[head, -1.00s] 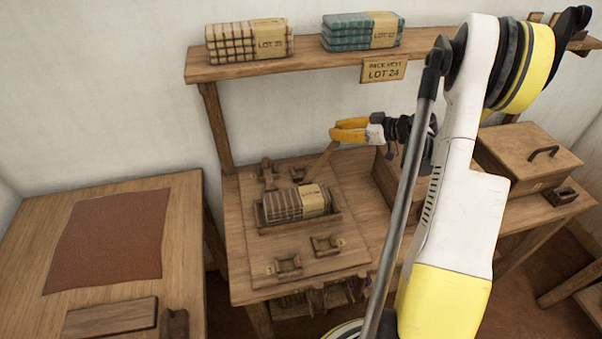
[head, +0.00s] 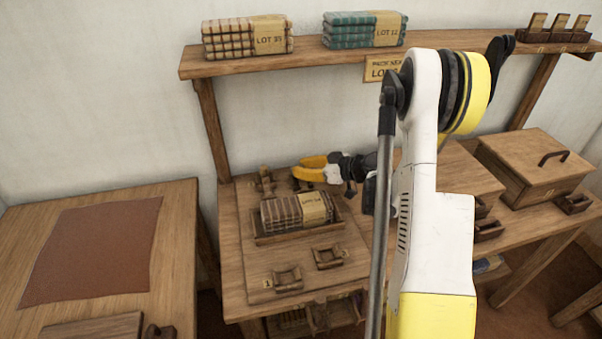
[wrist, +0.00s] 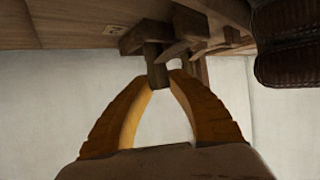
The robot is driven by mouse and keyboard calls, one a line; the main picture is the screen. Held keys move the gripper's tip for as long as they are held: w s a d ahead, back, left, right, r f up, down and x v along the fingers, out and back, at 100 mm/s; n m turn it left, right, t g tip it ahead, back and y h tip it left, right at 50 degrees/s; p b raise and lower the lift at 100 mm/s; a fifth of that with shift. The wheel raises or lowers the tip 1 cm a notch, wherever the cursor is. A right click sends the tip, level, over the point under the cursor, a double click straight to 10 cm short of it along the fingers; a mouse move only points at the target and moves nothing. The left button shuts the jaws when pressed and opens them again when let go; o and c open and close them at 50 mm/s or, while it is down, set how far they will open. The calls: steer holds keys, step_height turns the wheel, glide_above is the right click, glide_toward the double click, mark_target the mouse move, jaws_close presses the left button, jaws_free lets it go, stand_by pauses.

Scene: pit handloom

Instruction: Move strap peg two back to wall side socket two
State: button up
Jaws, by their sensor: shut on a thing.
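My gripper (head: 297,170) is at the back of the packing board (head: 240,235), above the right-hand wall side socket (head: 301,186), which it partly hides. In the wrist view my yellow fingertips (wrist: 165,80) are closed on a small dark wooden strap peg (wrist: 157,70). The peg's far end meets a wooden socket block (wrist: 140,38); I cannot tell whether it is seated. The other wall side socket (head: 265,180), with an upright piece in it, stands to the left. Two front sockets (head: 288,278) (head: 328,256) show no upright peg.
A folded cloth stack (head: 285,212) lies in a tray (head: 262,239) just in front of my gripper. A shelf (head: 300,65) with more cloth stacks runs above. Lidded boxes (head: 535,165) stand to the right.

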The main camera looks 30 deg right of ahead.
steer(key=shift+f, duration=0.15)
steer(key=shift+f, duration=0.1)
steer(key=o, duration=0.9)
